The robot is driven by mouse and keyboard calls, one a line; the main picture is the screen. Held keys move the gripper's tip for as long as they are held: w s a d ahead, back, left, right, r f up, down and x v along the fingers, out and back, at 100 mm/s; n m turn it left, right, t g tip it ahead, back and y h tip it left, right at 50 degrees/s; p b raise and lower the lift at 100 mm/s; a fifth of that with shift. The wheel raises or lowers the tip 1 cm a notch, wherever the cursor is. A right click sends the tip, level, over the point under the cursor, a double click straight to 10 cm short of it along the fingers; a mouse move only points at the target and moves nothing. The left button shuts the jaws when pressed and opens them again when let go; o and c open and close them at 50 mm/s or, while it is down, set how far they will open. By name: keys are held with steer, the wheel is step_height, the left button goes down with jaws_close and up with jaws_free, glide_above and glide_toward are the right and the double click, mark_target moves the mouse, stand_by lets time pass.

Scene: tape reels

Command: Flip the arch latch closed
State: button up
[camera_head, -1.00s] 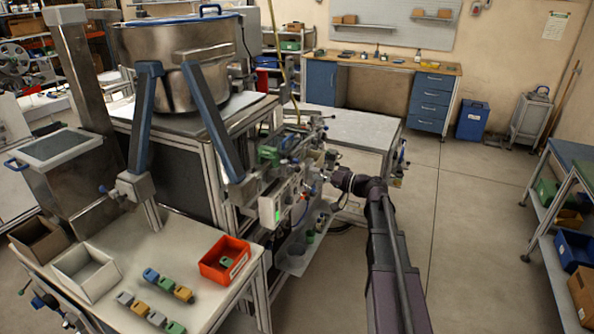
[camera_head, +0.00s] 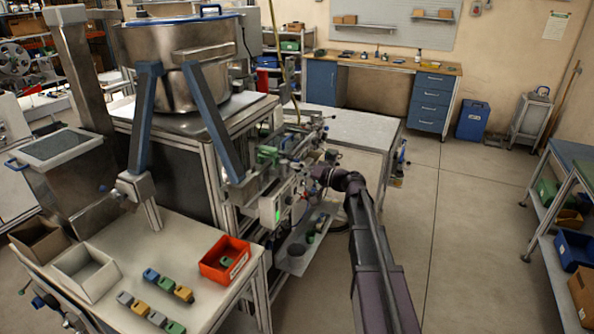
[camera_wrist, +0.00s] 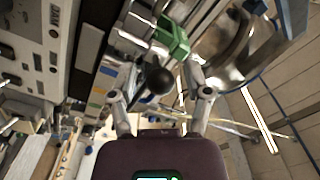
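My gripper shows in the wrist view (camera_wrist: 161,92), its two fingers spread apart with nothing clamped between them. A black ball knob (camera_wrist: 158,79) on a dark lever lies in the picture between the fingers; I cannot tell how far beyond the tips it is. A green bracket-like part (camera_wrist: 173,38) sits just above the knob and may be the arch latch, but I cannot tell for sure. A green part (camera_head: 267,155) also shows on the machine's side in the head view. There my gripper is hidden among the machine parts, at the end of my dark arm.
The machine carries a large steel pot (camera_head: 178,65) and a blue-grey two-legged frame (camera_head: 213,120). A white control box with a green light (camera_head: 272,208) is close to my arm. A table with a red bin (camera_head: 224,260) stands at front left.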

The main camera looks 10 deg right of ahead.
jaws_close()
steer(key=shift+w+d+n+g+y, duration=0.35)
steer(key=shift+w+n+g+y, duration=0.2)
steer(key=shift+n+g, duration=0.4)
steer(key=shift+d+n+g+y, duration=0.1)
steer(key=shift+n+g+y, duration=0.2)
steer(key=shift+g, duration=0.35)
steer(key=shift+o, duration=1.5)
jaws_free()
steer(key=shift+s+d, duration=0.1)
steer(key=shift+d, duration=0.05)
